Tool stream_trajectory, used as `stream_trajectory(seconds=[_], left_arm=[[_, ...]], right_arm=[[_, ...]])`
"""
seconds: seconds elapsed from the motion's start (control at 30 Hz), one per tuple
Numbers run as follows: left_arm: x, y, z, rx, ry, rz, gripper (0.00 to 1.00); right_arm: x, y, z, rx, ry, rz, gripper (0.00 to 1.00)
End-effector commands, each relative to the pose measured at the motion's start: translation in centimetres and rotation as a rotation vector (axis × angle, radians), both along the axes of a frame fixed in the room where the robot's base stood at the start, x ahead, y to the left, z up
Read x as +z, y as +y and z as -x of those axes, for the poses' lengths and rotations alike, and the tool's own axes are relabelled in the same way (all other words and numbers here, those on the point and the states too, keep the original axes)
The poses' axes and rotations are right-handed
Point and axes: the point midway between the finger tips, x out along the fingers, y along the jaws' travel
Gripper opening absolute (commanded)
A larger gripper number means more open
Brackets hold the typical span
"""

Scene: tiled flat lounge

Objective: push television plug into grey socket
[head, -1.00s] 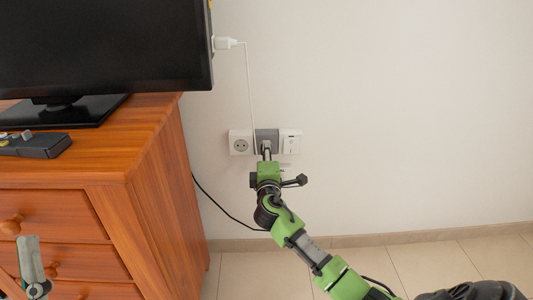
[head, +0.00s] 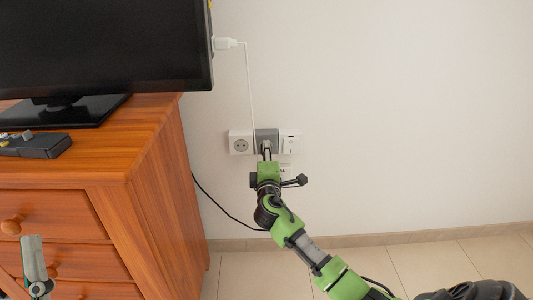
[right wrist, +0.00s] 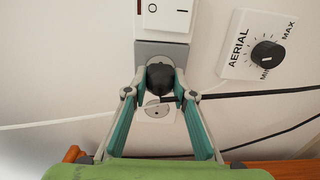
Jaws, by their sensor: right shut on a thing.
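The grey socket (head: 267,134) is in the middle of a row on the wall, and its plate also shows in the right wrist view (right wrist: 160,49). My right gripper (head: 266,152) is at this socket. In the right wrist view its fingers are shut on a black plug (right wrist: 160,76), held in front of the grey plate. A black cable (right wrist: 230,94) runs off to the right at the plug. The plug's front is hidden, so I cannot tell how deep it sits. My left gripper (head: 34,262) is at the lower left in front of the drawers; its jaw opening is unclear.
A white socket (head: 240,143) and a white switch (head: 291,141) flank the grey one. An aerial dial plate (right wrist: 262,48) is close by. A white cord (head: 249,95) hangs from the television (head: 100,45). The wooden dresser (head: 160,170) stands left; the wall at right is clear.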

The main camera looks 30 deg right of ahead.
Motion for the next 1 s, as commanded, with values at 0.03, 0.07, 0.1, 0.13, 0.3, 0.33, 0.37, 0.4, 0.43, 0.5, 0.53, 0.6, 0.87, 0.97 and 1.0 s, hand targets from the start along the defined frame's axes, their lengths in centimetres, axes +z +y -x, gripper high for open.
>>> stream_trajectory(seconds=[0.03,0.07,0.1,0.13,0.3,0.33,0.37,0.4,0.43,0.5,0.53,0.6,0.87,0.97,1.0], left_arm=[[-0.1,0.0,0.0,0.0,0.002,-0.001,0.4],[-0.1,0.0,0.0,0.0,0.003,-0.001,0.4],[-0.1,0.0,0.0,0.0,0.003,-0.001,0.4],[-0.1,0.0,0.0,0.0,0.003,-0.001,0.4],[-0.1,0.0,0.1,0.0,-0.001,0.0,0.4],[0.0,0.0,0.1,0.0,-0.004,0.001,0.4],[0.0,0.1,0.2,0.0,-0.008,0.002,0.4],[0.1,0.1,0.3,0.0,-0.013,0.004,0.4],[0.2,0.1,0.3,0.0,-0.017,0.005,0.4],[0.2,0.1,0.4,-0.001,-0.022,0.007,0.4],[0.3,0.1,0.5,-0.001,-0.024,0.008,0.4],[0.3,0.1,0.6,-0.002,-0.029,0.009,0.4],[0.7,0.0,1.0,-0.006,-0.054,0.018,0.4],[0.9,0.1,1.1,-0.007,-0.064,0.021,0.4],[1.0,0.1,1.2,-0.007,-0.07,0.022,0.4]], right_arm=[[0.0,0.0,0.0,0.0,0.0,0.0,0.0],[0.0,0.0,0.0,0.0,0.0,0.0,0.0],[0.0,0.0,0.0,0.0,0.0,0.0,0.0],[0.0,0.0,0.0,0.0,0.0,0.0,0.0],[0.0,-0.1,-0.1,0.0,0.0,0.0,0.0],[0.0,-0.1,-0.1,0.0,-0.001,0.001,0.0],[0.0,-0.1,-0.2,0.0,-0.001,0.001,0.0],[0.0,-0.1,-0.2,0.0,-0.001,0.001,0.0],[0.0,-0.2,-0.2,0.0,-0.001,0.001,0.0],[0.0,-0.2,-0.3,0.0,-0.001,0.001,0.0],[0.0,-0.2,-0.3,-0.001,-0.001,0.001,0.0],[0.0,-0.3,-0.4,-0.001,-0.001,0.001,0.0],[0.0,-0.5,-0.7,-0.001,0.001,0.001,0.0],[0.0,-0.5,-0.8,-0.001,0.0,0.001,0.0],[0.0,-0.6,-0.8,-0.001,-0.001,0.001,0.0]])
